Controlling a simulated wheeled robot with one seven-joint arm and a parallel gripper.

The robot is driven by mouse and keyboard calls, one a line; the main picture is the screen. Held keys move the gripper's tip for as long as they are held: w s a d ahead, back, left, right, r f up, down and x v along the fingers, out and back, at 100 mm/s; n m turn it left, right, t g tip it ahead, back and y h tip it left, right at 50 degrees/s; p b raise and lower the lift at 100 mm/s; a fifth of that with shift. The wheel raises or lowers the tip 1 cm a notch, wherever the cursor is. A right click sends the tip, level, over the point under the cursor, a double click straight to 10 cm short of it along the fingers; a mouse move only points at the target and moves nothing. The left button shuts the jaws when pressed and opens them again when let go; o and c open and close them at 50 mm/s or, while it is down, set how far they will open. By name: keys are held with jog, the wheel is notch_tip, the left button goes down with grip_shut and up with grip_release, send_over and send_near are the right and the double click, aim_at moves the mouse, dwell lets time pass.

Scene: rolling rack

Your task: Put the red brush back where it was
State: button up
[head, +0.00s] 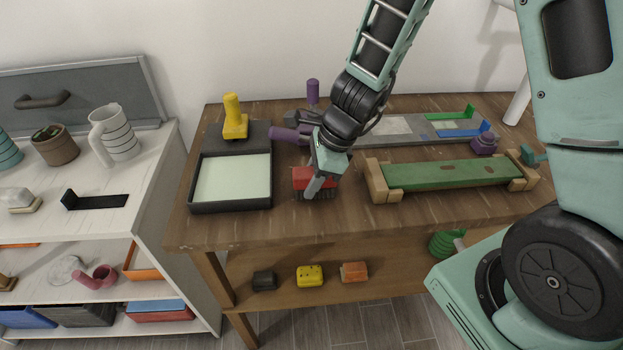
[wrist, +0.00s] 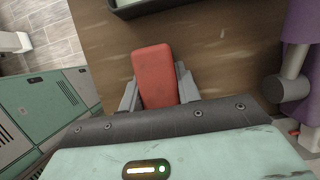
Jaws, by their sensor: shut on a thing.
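The red brush (head: 301,177) is between the fingers of my gripper (head: 316,184), over the wooden table near its front edge. In the wrist view the red top of the brush (wrist: 153,70) shows with a grey finger on each side, so my gripper (wrist: 157,88) is shut on it. Dark bristles point down in the head view. I cannot tell whether they touch the tabletop. My wrist and a finger hide part of the brush.
A black tray (head: 194,195) with a pale pad stands left of the brush, a yellow-handled tool (head: 235,120) behind it. A green board on wooden blocks (head: 375,187) is to the right. A purple cylinder (head: 284,134) lies behind. Bare tabletop (head: 275,222) lies in front.

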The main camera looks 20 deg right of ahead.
jog(key=o, duration=0.9)
jog(key=shift+f, duration=0.1)
jog(key=shift+r+p, duration=0.35)
jog(key=shift+r, duration=0.2)
jog(key=p+v, duration=0.3)
jog(key=v, duration=0.8)
jog(key=shift+d+p, duration=0.1)
jog(key=shift+p, duration=0.25)
jog(key=s+a+r+n+h, duration=0.1)
jog(key=s+a+r+n, duration=0.1)
jog(key=s+n, duration=0.4)
jog(key=s+a+r+n+g+h, duration=0.1)
jog(key=s+a+n, duration=0.3)
jog(key=n, duration=0.9)
jog(key=s+a+r+n+h, duration=0.1)
jog(key=s+a+r+n, duration=0.2)
jog(key=s+n, duration=0.6)
jog(key=shift+a+r+n+h, duration=0.2)
jog(key=shift+a+n+h, duration=0.15)
jog(key=shift+n, duration=0.35)
